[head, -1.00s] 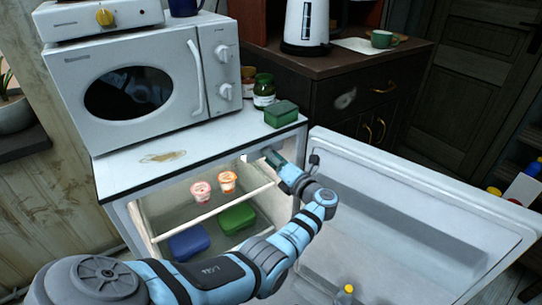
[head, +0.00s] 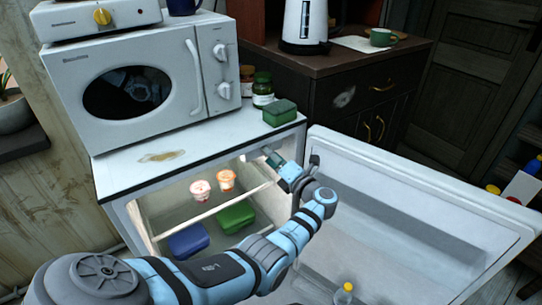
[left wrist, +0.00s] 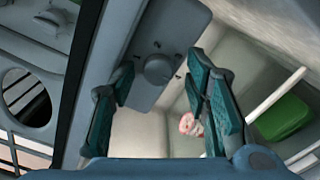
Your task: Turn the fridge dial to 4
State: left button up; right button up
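The fridge (head: 118,182) stands open under the microwave, its door (head: 420,215) swung out to the right. In the left wrist view, the round grey dial (left wrist: 158,68) sits on a grey panel (left wrist: 172,35) inside the fridge, with small dark marks around it. Its numbers and setting are too small to read. My left gripper (left wrist: 160,64) is open, its two teal fingers on either side of the dial in this view; I cannot tell if they touch it. In the head view, my left gripper (head: 272,158) reaches into the fridge's upper right and the dial is hidden. My right gripper is not in view.
Two small cups (head: 200,187) stand on the fridge shelf, with a blue box (head: 188,241) and a green box (head: 237,217) below. A green box (head: 280,112), jars (head: 263,90) and the microwave (head: 130,90) stand on top. A bottle (head: 345,292) is at the open door.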

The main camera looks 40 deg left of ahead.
pick_arm(q)
jog(key=v, duration=0.8)
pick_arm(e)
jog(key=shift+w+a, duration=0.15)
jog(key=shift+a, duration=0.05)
